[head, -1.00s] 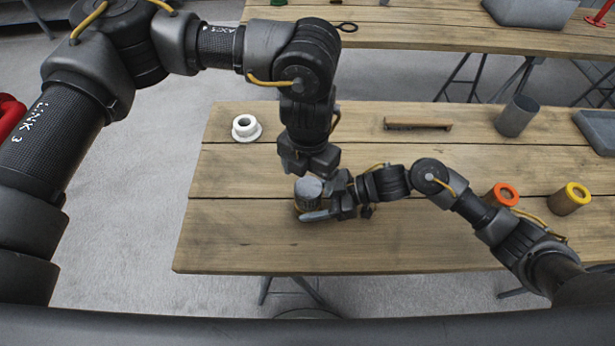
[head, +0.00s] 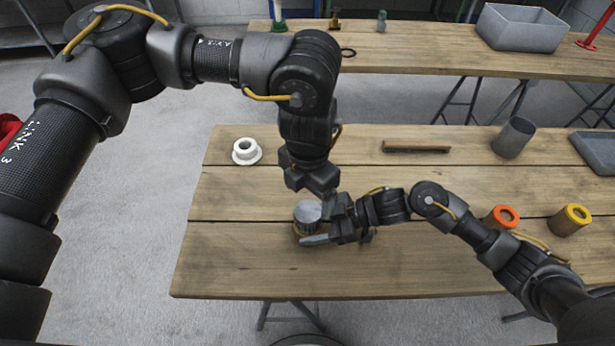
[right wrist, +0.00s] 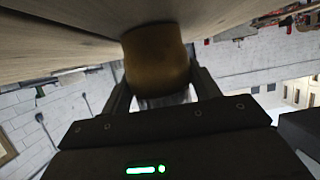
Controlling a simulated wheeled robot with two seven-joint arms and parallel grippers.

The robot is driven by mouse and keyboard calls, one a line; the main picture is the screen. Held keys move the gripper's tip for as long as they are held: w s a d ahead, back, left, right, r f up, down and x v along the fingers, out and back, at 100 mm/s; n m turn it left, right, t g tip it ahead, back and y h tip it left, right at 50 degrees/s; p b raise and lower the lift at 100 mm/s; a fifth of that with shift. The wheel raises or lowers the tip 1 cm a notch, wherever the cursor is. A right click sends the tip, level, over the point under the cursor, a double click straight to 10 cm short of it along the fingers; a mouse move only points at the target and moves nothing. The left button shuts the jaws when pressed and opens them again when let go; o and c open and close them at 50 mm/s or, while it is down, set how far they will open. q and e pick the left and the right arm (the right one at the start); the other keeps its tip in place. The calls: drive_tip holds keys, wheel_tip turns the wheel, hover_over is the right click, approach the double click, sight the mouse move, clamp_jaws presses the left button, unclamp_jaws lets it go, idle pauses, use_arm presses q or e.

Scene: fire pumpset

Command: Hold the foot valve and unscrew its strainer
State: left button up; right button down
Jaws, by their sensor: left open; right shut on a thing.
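The foot valve stands upright on the near table, its brass body (right wrist: 157,55) against the table top in the right wrist view. Its grey strainer (head: 307,212) is on top, facing up. My right gripper (head: 318,229) is shut on the foot valve from the right, with a finger on each side of the body in the right wrist view. My left gripper (head: 311,181) is open and points down just above and behind the strainer, apart from it. Most of the brass body is hidden in the head view by my right gripper.
A white flanged ring (head: 246,151) lies at the back left of the table. A brown bar (head: 416,146), a grey cup (head: 513,138) and a grey tray (head: 599,152) are at the back. The table's front left is clear.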

sight(309, 210)
use_arm(q)
wheel_tip(309, 210, down, 6)
drive_tip(key=shift+f, duration=0.25)
drive_tip(key=c, duration=1.2)
drive_tip(key=shift+o, duration=0.2)
drive_tip(key=n, duration=0.6)
drive_tip(key=shift+n, duration=0.3)
drive_tip(key=n, duration=0.5)
drive_tip(key=shift+r, duration=0.1)
drive_tip(key=n, duration=1.1)
drive_tip(key=shift+n, duration=0.3)
use_arm(e)
drive_tip(key=shift+a, duration=0.1)
use_arm(q)
drive_tip(key=shift+d, duration=0.15)
